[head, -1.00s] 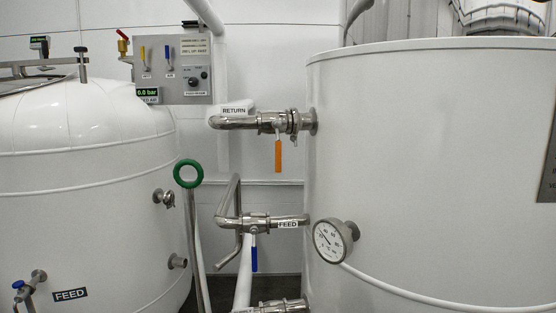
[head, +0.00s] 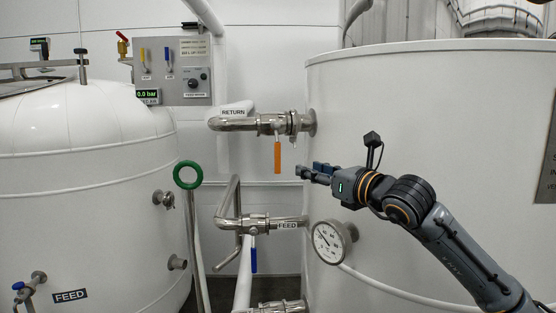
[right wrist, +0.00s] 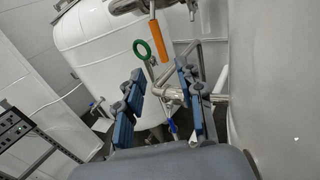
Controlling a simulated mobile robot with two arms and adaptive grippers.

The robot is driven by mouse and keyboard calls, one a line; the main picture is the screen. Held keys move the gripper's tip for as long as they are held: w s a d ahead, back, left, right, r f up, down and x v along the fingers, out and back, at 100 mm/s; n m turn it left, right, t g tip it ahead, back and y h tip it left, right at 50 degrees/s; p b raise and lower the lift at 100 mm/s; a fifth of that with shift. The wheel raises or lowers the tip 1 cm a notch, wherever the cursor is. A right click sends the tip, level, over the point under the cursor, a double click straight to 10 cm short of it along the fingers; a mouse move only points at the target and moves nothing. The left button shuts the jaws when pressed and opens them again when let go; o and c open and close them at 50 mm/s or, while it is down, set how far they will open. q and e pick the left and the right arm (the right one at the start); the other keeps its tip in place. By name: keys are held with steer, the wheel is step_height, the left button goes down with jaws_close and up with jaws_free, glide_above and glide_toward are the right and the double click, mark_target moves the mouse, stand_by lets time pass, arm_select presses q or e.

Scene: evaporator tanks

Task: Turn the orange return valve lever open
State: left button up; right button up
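The orange return valve lever (head: 278,157) hangs straight down from the steel valve on the RETURN pipe (head: 240,123), left of the right-hand tank. It also shows in the right wrist view (right wrist: 156,40), near the top middle. My right gripper (head: 306,170) is just right of the lever's lower end in the head view, apart from it. In the right wrist view its two fingers (right wrist: 158,95) are spread wide with nothing between them, and the lever appears beyond and above them. My left gripper is not in view.
A blue-handled FEED valve (head: 254,252) sits below the return valve. A dial gauge (head: 329,242) sticks out of the right tank (head: 430,120) below my arm. A green ring handle (head: 188,175) stands left.

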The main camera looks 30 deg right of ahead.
mark_target(279, 160)
steer(key=w+p, duration=0.3)
steer(key=w, duration=0.1)
steer(key=w+p, duration=0.3)
steer(key=w, duration=0.1)
steer(key=w+p, duration=0.3)
steer(key=w, duration=0.2)
steer(key=shift+a+r, duration=0.1)
steer(key=shift+a, duration=0.15)
steer(key=shift+w+p, duration=0.3)
steer(key=shift+w, duration=0.05)
steer(key=shift+f, duration=0.2)
jaws_close()
